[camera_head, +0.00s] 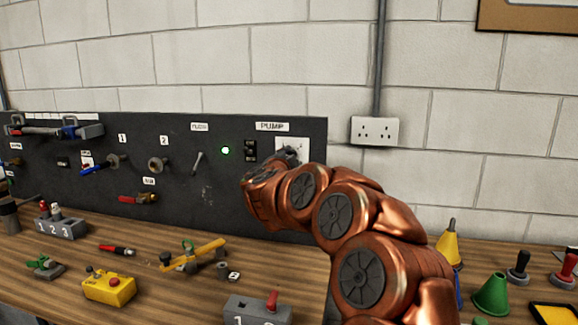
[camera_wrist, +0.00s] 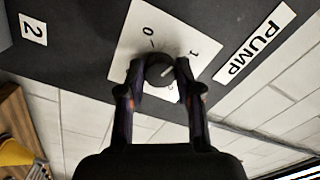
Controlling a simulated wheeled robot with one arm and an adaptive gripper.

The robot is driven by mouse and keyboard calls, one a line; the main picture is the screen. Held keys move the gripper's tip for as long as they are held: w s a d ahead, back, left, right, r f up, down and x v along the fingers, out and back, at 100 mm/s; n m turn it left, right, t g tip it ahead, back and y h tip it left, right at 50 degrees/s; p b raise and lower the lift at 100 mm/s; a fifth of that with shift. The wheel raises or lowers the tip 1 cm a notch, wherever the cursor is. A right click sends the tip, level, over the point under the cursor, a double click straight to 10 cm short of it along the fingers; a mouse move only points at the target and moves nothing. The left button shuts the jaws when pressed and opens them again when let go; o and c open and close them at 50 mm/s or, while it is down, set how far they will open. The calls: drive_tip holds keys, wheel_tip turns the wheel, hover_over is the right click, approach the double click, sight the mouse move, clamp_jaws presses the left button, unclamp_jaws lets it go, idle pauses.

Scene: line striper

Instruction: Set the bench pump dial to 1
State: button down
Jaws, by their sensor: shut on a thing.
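The pump dial is a round dark knob (camera_wrist: 159,71) on a white plate (camera_wrist: 122,48) marked 0, 1 and 2. My gripper (camera_wrist: 160,66) has one finger on each side of the knob and is shut on it. A light pointer line on the knob faces roughly the side with the 1; its exact setting is hard to tell. The PUMP label (camera_wrist: 256,43) is beside the plate. In the head view, the white plate (camera_head: 296,142) is under the PUMP label (camera_head: 272,127), and my copper-coloured arm and gripper hide most of the dial.
The dark panel (camera_head: 225,190) also carries a green lamp (camera_head: 225,150), a lever (camera_head: 198,163) and valves at left. The wooden bench (camera_head: 150,235) below holds a yellow box (camera_head: 109,287), a grey block (camera_head: 257,310) and several tools. A green funnel (camera_head: 491,295) stands at right.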

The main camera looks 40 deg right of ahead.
drive_tip(key=m+b, duration=0.3)
drive_tip(key=m, duration=0.2)
drive_tip(key=shift+m, duration=0.3)
idle(0.4)
drive_tip(key=c, duration=0.8)
unclamp_jaws()
drive_tip(key=shift+o, duration=0.2)
drive_tip(key=shift+a, duration=0.1)
drive_tip(key=v, duration=1.1)
drive_tip(key=shift+s+a, duration=0.3)
